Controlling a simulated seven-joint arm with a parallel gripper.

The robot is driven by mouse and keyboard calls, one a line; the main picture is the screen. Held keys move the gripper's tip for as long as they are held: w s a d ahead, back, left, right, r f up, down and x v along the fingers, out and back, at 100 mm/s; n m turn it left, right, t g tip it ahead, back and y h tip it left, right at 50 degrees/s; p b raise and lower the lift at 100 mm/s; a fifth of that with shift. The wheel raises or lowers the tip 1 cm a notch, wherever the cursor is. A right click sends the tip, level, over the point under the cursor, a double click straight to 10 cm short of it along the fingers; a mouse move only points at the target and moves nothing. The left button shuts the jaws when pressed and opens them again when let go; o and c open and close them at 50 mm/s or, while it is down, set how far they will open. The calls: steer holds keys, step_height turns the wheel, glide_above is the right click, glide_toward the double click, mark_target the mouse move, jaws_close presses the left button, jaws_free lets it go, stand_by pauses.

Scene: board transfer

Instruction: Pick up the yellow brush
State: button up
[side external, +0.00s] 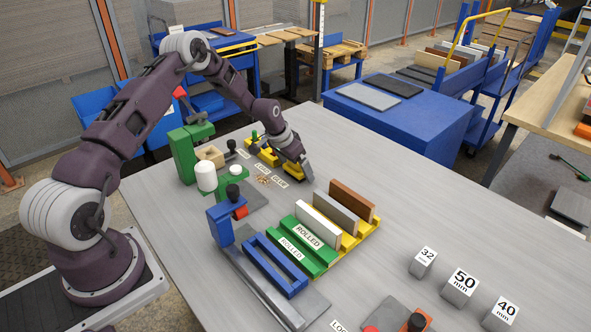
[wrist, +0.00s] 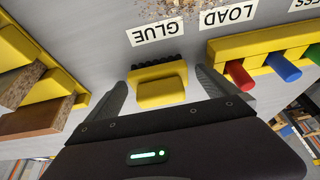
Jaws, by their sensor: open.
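The yellow brush (wrist: 162,92) shows in the wrist view as a yellow block with a dark bristle edge. It lies on the grey table beside the GLUE label (wrist: 157,33). My gripper (wrist: 163,77) is open, with one finger on each side of the brush. A gap shows between the brush and each finger, and I cannot tell how far above the table the fingertips are. In the side external view my gripper (side external: 306,176) is low over the table, and the brush (side external: 292,169) is partly hidden behind it.
A yellow holder (wrist: 262,44) with red, blue and green handles stands close to the right finger in the wrist view. A green press (side external: 183,158) and a white cylinder (side external: 206,177) stand nearby.

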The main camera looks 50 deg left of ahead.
steer(key=c, duration=1.5)
step_height(320, 180, up, 10)
steer(key=shift+r, duration=0.1)
